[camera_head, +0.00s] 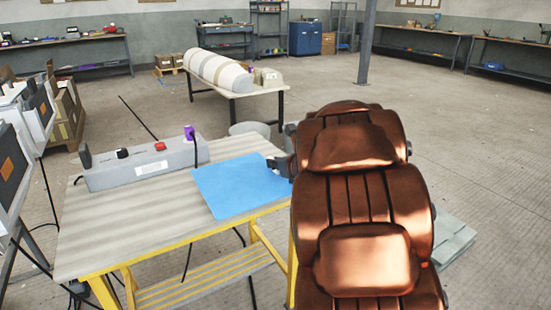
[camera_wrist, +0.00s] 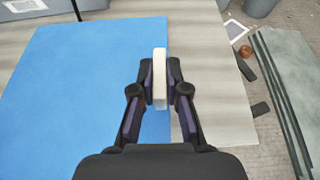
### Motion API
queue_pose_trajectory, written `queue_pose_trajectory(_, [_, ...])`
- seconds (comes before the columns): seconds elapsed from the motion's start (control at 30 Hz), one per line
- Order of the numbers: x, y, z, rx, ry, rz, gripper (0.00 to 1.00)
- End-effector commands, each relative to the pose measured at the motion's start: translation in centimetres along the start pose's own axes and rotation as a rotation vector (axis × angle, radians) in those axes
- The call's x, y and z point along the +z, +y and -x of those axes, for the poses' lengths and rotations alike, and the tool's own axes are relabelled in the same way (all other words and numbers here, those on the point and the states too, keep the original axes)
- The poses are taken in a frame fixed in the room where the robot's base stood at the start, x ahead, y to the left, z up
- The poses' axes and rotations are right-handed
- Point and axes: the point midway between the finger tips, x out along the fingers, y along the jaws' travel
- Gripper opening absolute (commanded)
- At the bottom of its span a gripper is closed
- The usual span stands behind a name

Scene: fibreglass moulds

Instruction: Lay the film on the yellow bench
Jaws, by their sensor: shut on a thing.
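The film is a flat blue sheet (camera_head: 235,187) over the right part of the yellow bench (camera_head: 130,215), whose worktop is pale and striped. It also fills much of the wrist view (camera_wrist: 75,90). It looks level with the worktop, but I cannot tell whether all of it touches. My gripper (camera_wrist: 160,82) is shut on a white block-like tab (camera_wrist: 160,65) at the film's right edge. In the head view my gripper (camera_head: 279,166) is at that edge, partly hidden by my brown arm.
A grey box with a red button (camera_head: 140,165) stands along the bench's back edge, with a purple item (camera_head: 189,132) on it. The bench's left part is clear. Behind, a table (camera_head: 243,98) bears a large pale roll. A grey bin (camera_head: 250,129) stands beyond the bench.

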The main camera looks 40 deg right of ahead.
Motion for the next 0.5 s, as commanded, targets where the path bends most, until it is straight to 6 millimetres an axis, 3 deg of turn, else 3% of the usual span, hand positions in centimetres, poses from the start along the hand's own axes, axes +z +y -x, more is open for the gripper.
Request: queue_pose_trajectory(0.5, [1.5, -4.4, -5.3, 0.003, -0.001, -0.001, 0.0])
